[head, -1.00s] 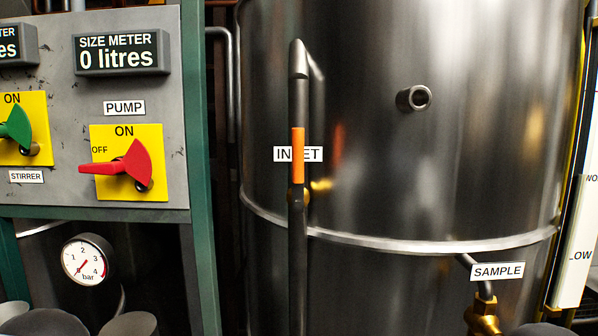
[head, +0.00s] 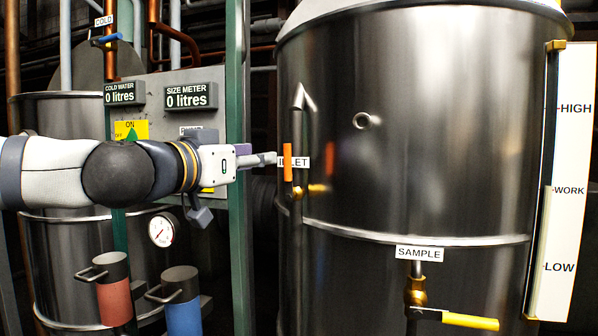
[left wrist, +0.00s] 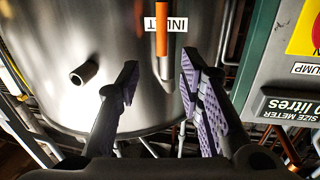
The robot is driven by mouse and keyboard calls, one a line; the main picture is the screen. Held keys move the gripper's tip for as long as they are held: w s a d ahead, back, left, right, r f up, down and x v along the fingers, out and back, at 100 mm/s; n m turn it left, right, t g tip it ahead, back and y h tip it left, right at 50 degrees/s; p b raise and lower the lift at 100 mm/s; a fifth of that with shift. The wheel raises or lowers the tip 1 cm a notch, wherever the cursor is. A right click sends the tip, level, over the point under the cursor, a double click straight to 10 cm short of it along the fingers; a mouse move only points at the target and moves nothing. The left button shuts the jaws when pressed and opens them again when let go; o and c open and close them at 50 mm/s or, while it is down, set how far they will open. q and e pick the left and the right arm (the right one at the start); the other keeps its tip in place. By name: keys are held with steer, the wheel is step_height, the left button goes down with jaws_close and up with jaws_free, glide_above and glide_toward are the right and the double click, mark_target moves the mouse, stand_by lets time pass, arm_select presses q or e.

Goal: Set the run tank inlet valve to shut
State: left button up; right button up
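The run tank inlet valve has an orange handle (head: 287,162), upright and in line with the grey vertical inlet pipe (head: 298,225). It stands in front of the INLET label (head: 302,162) on the steel run tank (head: 440,130). My left gripper (head: 274,159) reaches in from the left, its fingertips close to the handle. In the left wrist view my left gripper (left wrist: 158,82) is open and empty. The orange handle (left wrist: 161,30) appears there beyond the fingertips, roughly between the two fingers. Contact with it does not show. My right gripper is in neither view.
The control panel (head: 160,85) stands left of the tank, partly behind my left arm. A green post (head: 237,250) is just left of the pipe. The sample valve's yellow handle (head: 470,321) is low on the right. A pipe stub (head: 366,121) sticks out of the tank.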

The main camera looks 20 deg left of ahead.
mark_target(285, 158)
arm_select(q)
steer(key=b+x, duration=0.1)
steer(key=x, duration=0.3)
steer(key=b+x, duration=0.1)
steer(key=x, duration=0.3)
steer(key=f+b+x, duration=0.1)
steer(key=x, duration=0.3)
steer(key=shift+w, duration=0.1)
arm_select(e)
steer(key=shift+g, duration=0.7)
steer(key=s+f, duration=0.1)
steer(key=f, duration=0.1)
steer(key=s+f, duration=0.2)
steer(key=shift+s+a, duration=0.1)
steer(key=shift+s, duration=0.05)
arm_select(q)
jaws_close()
